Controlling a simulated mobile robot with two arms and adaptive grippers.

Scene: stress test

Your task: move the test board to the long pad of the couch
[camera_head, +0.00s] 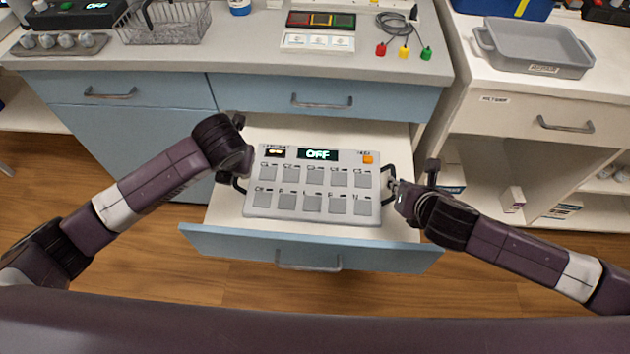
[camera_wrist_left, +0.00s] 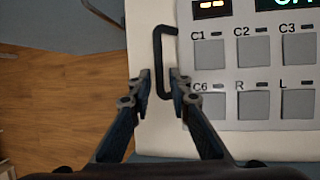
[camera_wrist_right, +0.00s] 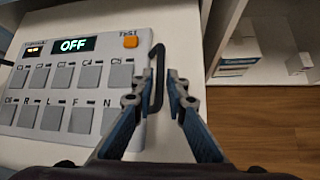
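The test board (camera_head: 312,185) is a light grey panel with square grey buttons, a lit "OFF" display and an orange button. It lies flat in an open drawer (camera_head: 230,240) and has a black handle at each side. My left gripper (camera_wrist_left: 161,80) is open, with its fingers on either side of the left handle (camera_wrist_left: 159,50). My right gripper (camera_wrist_right: 157,85) is open, with its fingers on either side of the right handle (camera_wrist_right: 155,65). Small gaps show between fingers and handles. The couch and its long pad are not in view.
The counter (camera_head: 240,60) above the drawer holds a wire basket (camera_head: 165,22), a coloured-light panel (camera_head: 320,20) and cables with coloured ends. A grey tray (camera_head: 535,48) stands on the right cabinet. Open shelves hold small boxes at right. Wooden floor (camera_head: 130,280) is clear in front.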

